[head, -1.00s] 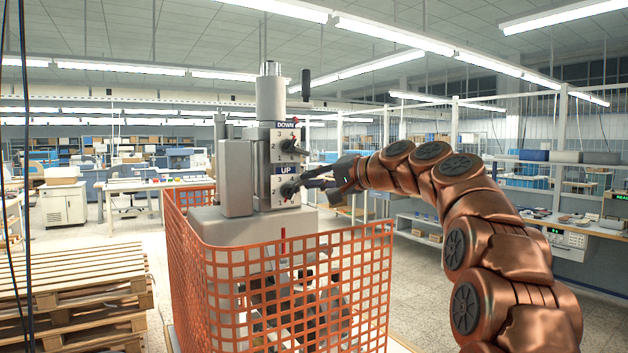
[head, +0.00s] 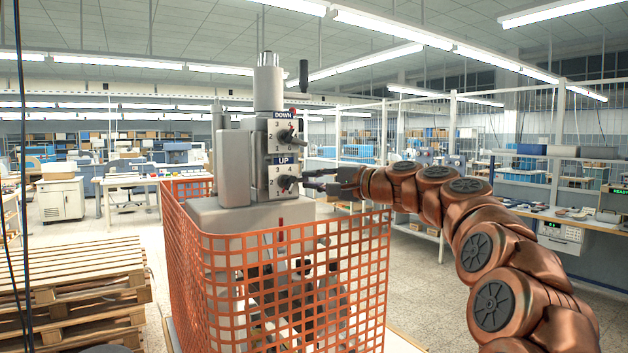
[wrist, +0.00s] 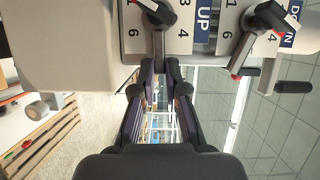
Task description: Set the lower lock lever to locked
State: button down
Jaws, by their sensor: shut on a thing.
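The lower lock lever is at the UP dial (head: 287,182) on the machine's front panel. In the wrist view its dark knob (wrist: 155,12) shows at the top, with a small red mark beside it. My gripper (head: 306,181) reaches the dial from the right, roughly level.
The upper DOWN dial (head: 283,135) sits just above; its lever with a red tip (wrist: 239,68) is near my fingers in the wrist view. An orange mesh guard (head: 290,290) surrounds the machine's lower part. Wooden pallets (head: 75,285) are stacked at left. Open floor lies right of the guard.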

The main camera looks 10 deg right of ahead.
jog(key=c, duration=1.2)
grip_release()
jog(key=v, duration=1.2)
